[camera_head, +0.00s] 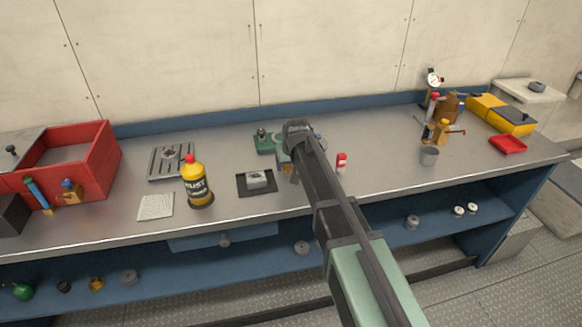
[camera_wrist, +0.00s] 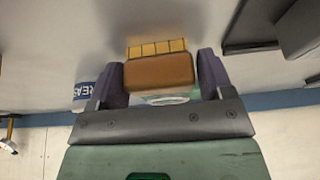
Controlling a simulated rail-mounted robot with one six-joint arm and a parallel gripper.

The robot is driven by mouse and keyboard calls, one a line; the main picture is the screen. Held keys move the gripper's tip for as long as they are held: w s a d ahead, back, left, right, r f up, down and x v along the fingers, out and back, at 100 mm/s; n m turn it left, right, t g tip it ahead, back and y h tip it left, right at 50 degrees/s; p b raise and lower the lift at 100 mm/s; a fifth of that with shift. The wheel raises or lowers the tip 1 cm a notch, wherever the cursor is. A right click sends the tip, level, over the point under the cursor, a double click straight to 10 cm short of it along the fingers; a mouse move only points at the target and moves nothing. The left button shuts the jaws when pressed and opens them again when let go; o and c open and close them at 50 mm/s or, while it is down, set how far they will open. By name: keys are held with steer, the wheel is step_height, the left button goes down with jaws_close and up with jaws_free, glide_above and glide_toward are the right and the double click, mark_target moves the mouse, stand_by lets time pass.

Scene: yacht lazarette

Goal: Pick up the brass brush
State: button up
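The brass brush, a brown block with a row of yellow bristles, shows in the wrist view (camera_wrist: 160,70). It lies between the two dark fingers of my gripper (camera_wrist: 161,62), with its bristle side away from the wrist. In the head view my gripper (camera_head: 292,160) is low over the middle of the bench, and my arm hides most of what is there.
On the bench (camera_head: 225,205), a yellow bottle (camera_head: 196,185) and a dark tray (camera_head: 257,191) stand left of my gripper. A small red-and-white item (camera_head: 341,162) and a grey cup (camera_head: 429,156) are to the right. A red box (camera_head: 98,165) stands far left.

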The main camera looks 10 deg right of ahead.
steer(key=c, duration=0.6)
steer(key=shift+r, duration=0.15)
step_height(320, 180, up, 20)
steer(key=p, duration=2)
